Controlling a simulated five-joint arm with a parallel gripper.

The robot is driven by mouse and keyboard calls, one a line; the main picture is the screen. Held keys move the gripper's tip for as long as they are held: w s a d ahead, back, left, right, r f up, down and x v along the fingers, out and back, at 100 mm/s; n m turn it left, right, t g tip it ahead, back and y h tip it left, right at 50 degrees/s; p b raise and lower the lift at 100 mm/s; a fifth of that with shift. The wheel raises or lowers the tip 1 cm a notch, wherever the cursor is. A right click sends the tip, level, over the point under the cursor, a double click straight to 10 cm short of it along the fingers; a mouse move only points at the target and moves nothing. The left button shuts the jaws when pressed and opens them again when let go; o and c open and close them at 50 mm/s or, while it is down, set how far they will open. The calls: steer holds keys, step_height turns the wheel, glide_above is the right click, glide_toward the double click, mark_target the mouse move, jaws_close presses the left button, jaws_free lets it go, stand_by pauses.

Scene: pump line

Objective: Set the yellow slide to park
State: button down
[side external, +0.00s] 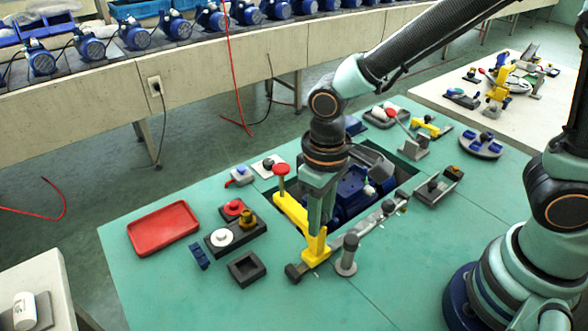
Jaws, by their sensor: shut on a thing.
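The yellow slide (316,249) sits near the lower left end of a grey rail (367,222) that runs up to the right. A yellow bar (289,208) with a red knob (281,169) reaches up and left from beside it; I cannot tell if the two are one piece. My gripper (319,225) points down and is shut on the upright part of the slide. The fingers hide part of the slide. No park mark is readable.
A grey post (347,255) stands close beside the rail's lower end. A blue pump (352,190) sits in the dark recess behind the rail. A black block (246,268), a dark base with knobs (222,238) and a red tray (163,228) lie to the left. The front tabletop is clear.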

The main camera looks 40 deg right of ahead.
steer(key=shift+w+a, duration=0.1)
steer(key=shift+a, duration=1.25)
steer(key=c, duration=0.5)
jaws_free()
steer(key=shift+c, duration=0.2)
steer(key=shift+d, duration=0.1)
steer(key=shift+r, duration=0.1)
step_height(320, 180, up, 12)
steer(key=d+r+m+t, duration=0.2)
steer(key=d+t, duration=0.3)
steer(key=d, duration=1.4)
steer(key=shift+m+t, duration=0.3)
steer(key=shift+m, duration=0.2)
